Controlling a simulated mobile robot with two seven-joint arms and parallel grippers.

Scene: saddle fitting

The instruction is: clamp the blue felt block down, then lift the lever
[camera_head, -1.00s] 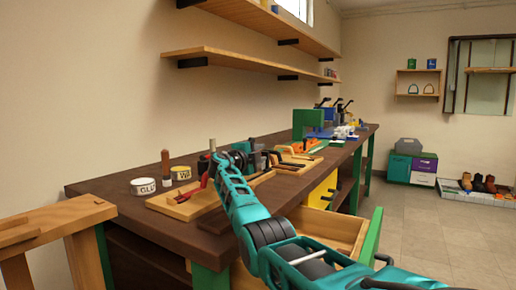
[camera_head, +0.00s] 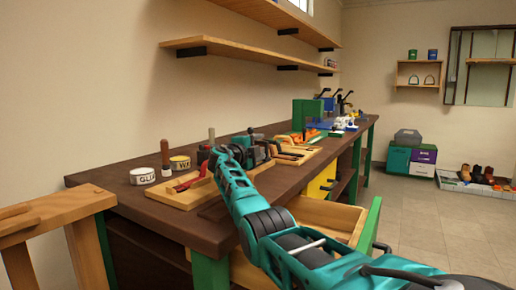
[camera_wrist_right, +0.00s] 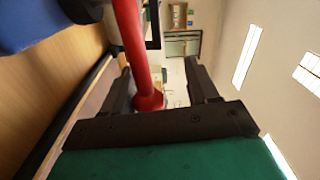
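My right gripper (camera_wrist_right: 158,78) is open in the right wrist view, one dark finger on each side of a red lever (camera_wrist_right: 130,45). The lever runs down between the fingers to a wider red end, with gaps visible on both sides. A blue surface (camera_wrist_right: 28,25) at the upper left may be the blue felt block; only part of it shows. In the head view my right arm reaches over the bench, and its gripper (camera_head: 252,150) is small among dark parts there. The clamp and block cannot be told apart in that view. My left gripper is out of view.
The dark bench (camera_head: 135,205) runs away along the wall. A wooden tray (camera_head: 185,197) with red-handled tools, two labelled tins (camera_head: 143,176) and a green block (camera_head: 307,114) stand on it. An open drawer (camera_head: 325,215) sticks out below.

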